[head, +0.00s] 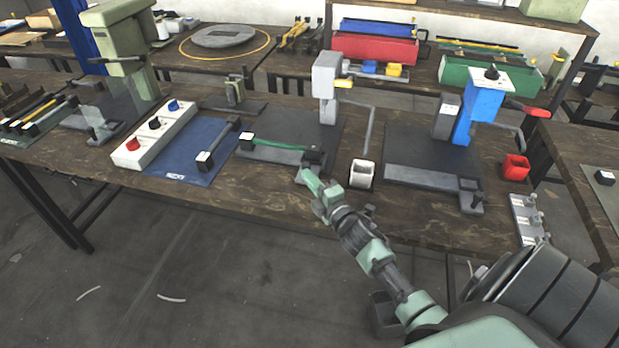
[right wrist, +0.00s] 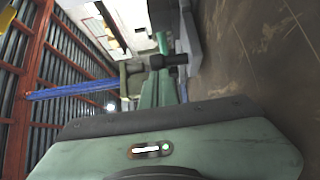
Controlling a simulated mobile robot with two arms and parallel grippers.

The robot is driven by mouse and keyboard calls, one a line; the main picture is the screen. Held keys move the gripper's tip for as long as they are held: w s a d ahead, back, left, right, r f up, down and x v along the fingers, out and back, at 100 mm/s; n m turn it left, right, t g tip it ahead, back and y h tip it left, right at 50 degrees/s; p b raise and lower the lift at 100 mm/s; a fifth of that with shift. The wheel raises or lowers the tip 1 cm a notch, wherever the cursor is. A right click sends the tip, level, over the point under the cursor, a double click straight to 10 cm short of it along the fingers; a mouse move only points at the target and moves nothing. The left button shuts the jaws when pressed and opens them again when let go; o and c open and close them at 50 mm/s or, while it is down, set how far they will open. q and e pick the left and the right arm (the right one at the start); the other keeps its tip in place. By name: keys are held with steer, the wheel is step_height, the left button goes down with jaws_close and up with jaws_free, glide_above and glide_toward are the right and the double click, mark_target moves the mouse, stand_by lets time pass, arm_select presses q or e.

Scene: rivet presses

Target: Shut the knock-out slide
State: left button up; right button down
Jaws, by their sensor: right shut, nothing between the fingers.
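A grey press (head: 327,90) stands on a dark base plate at the middle of the bench. Along the plate's front edge runs a grey slide bar (head: 262,154) with a green strip (head: 285,144) behind it. A black knob (head: 314,155) sits at the right end of the bar. My right gripper (head: 307,177) is shut and empty, its tips just in front of the knob at the bench edge; I cannot tell whether they touch. In the right wrist view the closed fingers (right wrist: 160,90) point up the picture, close to a dark knob (right wrist: 170,60). My left gripper is not in view.
A blue mat (head: 190,160) and a white button box (head: 155,134) lie to the left.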

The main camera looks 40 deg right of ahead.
steer(key=shift+d, duration=0.1)
steer(key=w+d+b, duration=0.1)
steer(key=w+d, duration=0.1)
steer(key=d, duration=0.1)
steer(key=w+d+b, duration=0.2)
steer(key=w+d, duration=0.1)
steer(key=shift+w+f, duration=0.1)
steer(key=shift+a, duration=0.1)
